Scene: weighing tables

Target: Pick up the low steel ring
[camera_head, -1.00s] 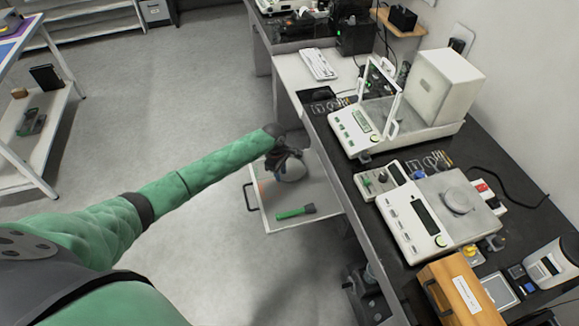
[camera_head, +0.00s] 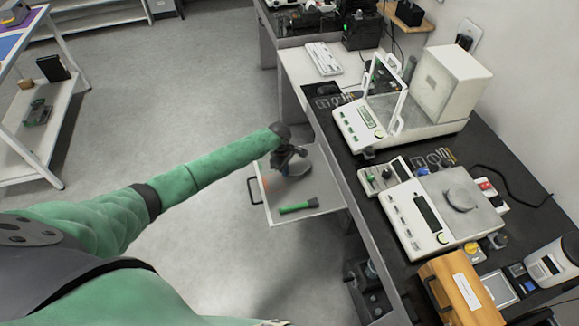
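A round, low steel piece (camera_head: 460,198) lies on the top plate of the white balance (camera_head: 412,218) on the dark bench. It looks like the low steel ring, but I cannot tell whether it is a loose ring or part of the pan. My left gripper (camera_head: 287,163) is far to the left of it, low over the open drawer (camera_head: 268,206) beside the bench. The gripper is small and dark, and its fingers are not clear. My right gripper is not in view.
A green-handled tool (camera_head: 297,207) lies in the drawer. A second balance with an open glass shield (camera_head: 362,124) and a white box (camera_head: 450,82) stand farther back. An orange wooden case (camera_head: 462,291) is at the near end. Grey floor is free on the left.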

